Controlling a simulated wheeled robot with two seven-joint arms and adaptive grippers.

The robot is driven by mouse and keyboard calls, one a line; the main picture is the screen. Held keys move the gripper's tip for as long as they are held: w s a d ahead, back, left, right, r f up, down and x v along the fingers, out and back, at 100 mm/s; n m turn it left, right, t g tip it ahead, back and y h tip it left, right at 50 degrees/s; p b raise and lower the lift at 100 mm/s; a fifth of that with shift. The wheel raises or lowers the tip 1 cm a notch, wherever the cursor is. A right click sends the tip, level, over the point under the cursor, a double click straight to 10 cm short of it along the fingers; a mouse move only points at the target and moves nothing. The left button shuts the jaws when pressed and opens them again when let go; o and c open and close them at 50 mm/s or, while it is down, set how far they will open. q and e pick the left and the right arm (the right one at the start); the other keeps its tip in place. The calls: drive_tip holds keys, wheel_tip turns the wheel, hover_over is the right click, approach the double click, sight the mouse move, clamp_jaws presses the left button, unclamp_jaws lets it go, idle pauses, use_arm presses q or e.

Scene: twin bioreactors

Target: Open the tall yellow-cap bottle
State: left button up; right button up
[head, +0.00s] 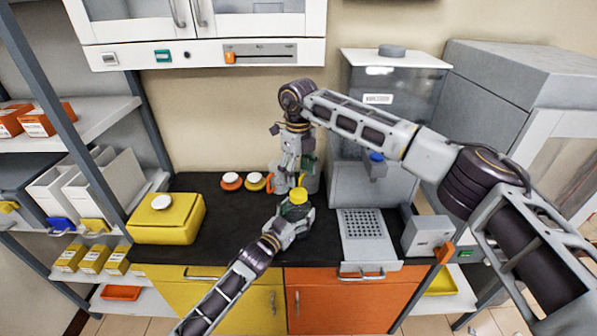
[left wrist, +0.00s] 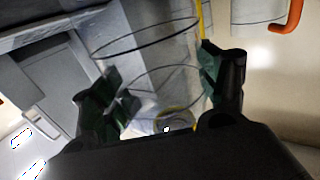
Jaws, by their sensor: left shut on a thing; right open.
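The tall bottle with the yellow cap (head: 298,195) stands upright near the middle of the black bench. The cap is on top of it. My left gripper (head: 294,220) is shut on the bottle's body, below the cap. In the left wrist view, the clear bottle (left wrist: 160,65) with dark rings lies between the two green-padded fingers of the left gripper (left wrist: 165,90). My right gripper (head: 291,180) is open and points down just behind and above the cap, apart from it as far as I can tell. Its fingertips are partly hidden among things behind the bottle.
A yellow box (head: 167,222) with a white lid stands at the left of the black bench (head: 225,218). Two small white-topped items (head: 231,181) sit at the back. A perforated tray (head: 364,224) and a grey device (head: 428,236) lie to the right.

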sight(299, 192)
drive_tip(key=m, duration=0.4)
drive_tip(key=shift+d+m, duration=0.1)
drive_tip(key=shift+m, duration=2.6)
drive_tip(key=shift+f, duration=0.1)
drive_tip(key=shift+f, duration=3.9)
drive_tip(key=c, duration=1.1)
drive_tip(key=shift+o, duration=0.2)
drive_tip(key=shift+n, duration=4.8)
